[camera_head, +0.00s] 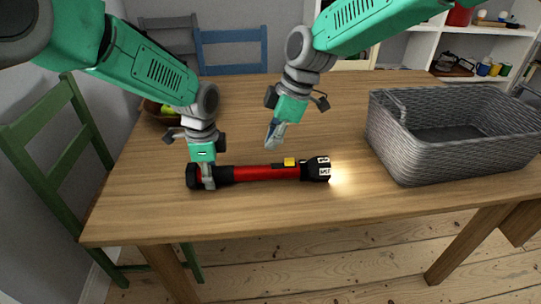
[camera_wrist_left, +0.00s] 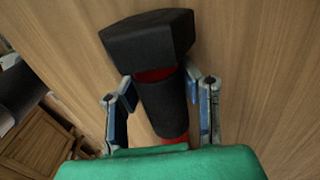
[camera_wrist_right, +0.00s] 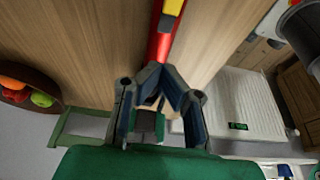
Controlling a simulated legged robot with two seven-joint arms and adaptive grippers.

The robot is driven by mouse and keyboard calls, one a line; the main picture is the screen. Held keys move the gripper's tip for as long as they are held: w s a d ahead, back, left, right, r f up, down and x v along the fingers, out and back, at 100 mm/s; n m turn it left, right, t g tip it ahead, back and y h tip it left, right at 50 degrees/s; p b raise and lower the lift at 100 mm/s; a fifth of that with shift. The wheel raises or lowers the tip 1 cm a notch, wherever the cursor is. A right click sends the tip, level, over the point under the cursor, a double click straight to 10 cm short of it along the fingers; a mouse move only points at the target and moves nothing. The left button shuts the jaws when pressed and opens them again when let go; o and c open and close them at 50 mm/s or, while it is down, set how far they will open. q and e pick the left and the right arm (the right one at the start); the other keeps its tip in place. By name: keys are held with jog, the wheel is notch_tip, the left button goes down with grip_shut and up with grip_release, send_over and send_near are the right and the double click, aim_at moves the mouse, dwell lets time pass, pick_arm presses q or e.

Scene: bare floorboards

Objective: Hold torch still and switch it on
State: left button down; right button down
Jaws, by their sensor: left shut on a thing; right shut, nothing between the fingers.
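The torch (camera_head: 255,173) lies on the wooden table near its front edge. It has a red body, black ends and a yellow switch (camera_head: 289,162) on top. A bright glow shows on the table at its right-hand head. My left gripper (camera_head: 208,180) is shut on the torch near its left, black end. The left wrist view shows its fingers on both sides of the black grip (camera_wrist_left: 162,105). My right gripper (camera_head: 273,145) is shut and empty, above and behind the torch, a little left of the switch. In the right wrist view the red body and yellow switch (camera_wrist_right: 173,7) show beyond its fingertips.
A grey woven basket (camera_head: 440,170) stands on the right of the table. A fruit bowl (camera_head: 157,112) sits at the back left, partly behind my left arm. A green chair (camera_head: 62,165) and a blue chair (camera_head: 232,38) stand around the table.

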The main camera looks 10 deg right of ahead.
aim_at(279, 166)
pick_arm(q)
jog(key=shift+d, duration=0.15)
pick_arm(e)
jog(key=v, duration=0.4)
jog(key=shift+d+r, duration=0.15)
jog(key=shift+d, duration=0.1)
pick_arm(q)
jog(key=c, duration=1)
grip_release()
jog(key=shift+c, duration=0.2)
jog(key=shift+r, duration=0.1)
